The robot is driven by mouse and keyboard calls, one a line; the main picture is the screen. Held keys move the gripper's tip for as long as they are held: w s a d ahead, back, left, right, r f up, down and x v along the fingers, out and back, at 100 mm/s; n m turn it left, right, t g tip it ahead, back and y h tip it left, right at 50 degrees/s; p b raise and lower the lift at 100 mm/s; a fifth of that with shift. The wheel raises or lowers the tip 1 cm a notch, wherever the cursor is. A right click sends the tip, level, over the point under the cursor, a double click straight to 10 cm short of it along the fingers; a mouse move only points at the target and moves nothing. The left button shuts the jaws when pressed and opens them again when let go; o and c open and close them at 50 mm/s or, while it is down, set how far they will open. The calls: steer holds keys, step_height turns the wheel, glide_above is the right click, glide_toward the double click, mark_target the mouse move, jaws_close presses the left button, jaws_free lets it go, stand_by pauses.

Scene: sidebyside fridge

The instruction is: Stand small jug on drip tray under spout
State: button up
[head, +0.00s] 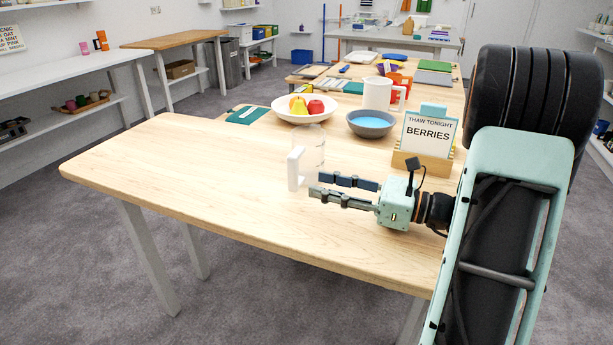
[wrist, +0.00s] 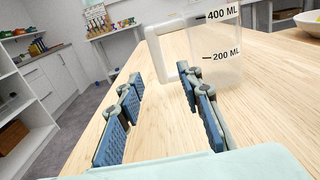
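A clear small jug (head: 312,150) with a white handle (head: 295,168) stands upright on the wooden table. It also shows in the wrist view (wrist: 218,65), with black 200 ML and 400 ML marks. My gripper (head: 316,186) is open and empty, level above the table and close beside the jug on its near side. In the wrist view the handle (wrist: 153,55) is ahead, roughly in line with the gap between the fingers (wrist: 160,85). I cannot tell whether a finger touches the jug. I make out no drip tray or spout in either view.
Behind the jug are a fruit plate (head: 305,117), a blue-filled grey bowl (head: 371,125), a white pitcher (head: 371,92) and a BERRIES sign (head: 428,138) on a wooden stand, near my arm. The table's left and front (head: 190,170) are clear.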

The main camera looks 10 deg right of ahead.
mark_target(298, 178)
steer(key=shift+b+x, duration=0.75)
steer(key=shift+x, duration=2.35)
steer(key=shift+c, duration=0.5)
jaws_close()
steer(key=shift+r, duration=0.1)
